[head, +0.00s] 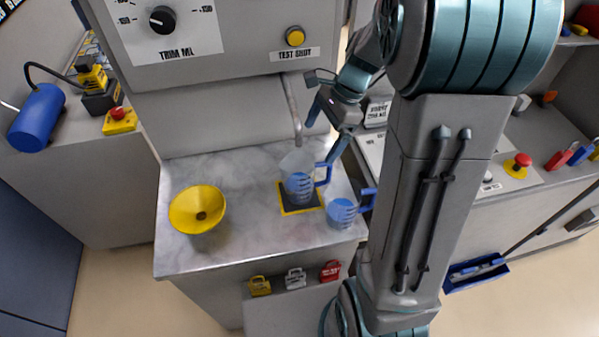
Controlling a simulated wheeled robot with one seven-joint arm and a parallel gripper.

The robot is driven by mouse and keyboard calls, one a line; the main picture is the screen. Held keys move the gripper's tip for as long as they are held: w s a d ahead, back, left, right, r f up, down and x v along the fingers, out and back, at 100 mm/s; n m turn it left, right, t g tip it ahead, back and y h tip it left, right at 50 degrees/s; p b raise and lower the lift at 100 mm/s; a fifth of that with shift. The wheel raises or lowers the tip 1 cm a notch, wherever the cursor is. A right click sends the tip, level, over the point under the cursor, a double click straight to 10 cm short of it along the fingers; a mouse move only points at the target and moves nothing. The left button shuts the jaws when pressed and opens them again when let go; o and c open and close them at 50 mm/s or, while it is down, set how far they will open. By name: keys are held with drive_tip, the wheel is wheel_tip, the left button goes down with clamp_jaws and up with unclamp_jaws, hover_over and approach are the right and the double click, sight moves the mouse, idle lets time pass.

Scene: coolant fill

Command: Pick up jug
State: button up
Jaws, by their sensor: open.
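One jug (299,186), clear with blue markings and a blue handle on its right, stands on a dark pad with a yellow border (287,208). A second similar jug (342,212) stands on the counter to its right and nearer the front edge; my arm is close to its handle. My gripper (322,140) is open and empty. Its fingers point down and left, with one fingertip just above the handle of the jug on the pad. I cannot tell how large the gap is between that fingertip and the handle.
A metal spout (293,105) hangs down behind the pad, close to my gripper. A yellow funnel (197,209) is at the left of the marble counter (245,240). The counter between funnel and pad is clear.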

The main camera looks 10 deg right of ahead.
sight(305, 161)
drive_tip(key=x, duration=0.4)
drive_tip(key=shift+f, duration=0.2)
drive_tip(key=shift+a+p+x, duration=0.15)
drive_tip(key=shift+p+x, duration=0.2)
drive_tip(key=shift+x, duration=0.95)
drive_tip(key=shift+a+p+x, duration=0.15)
drive_tip(key=shift+p+x, duration=0.15)
drive_tip(key=shift+x, duration=1.05)
drive_tip(key=shift+r, duration=0.2)
drive_tip(key=c, duration=1.7)
drive_tip(key=shift+w, duration=0.1)
drive_tip(key=shift+c, duration=0.2)
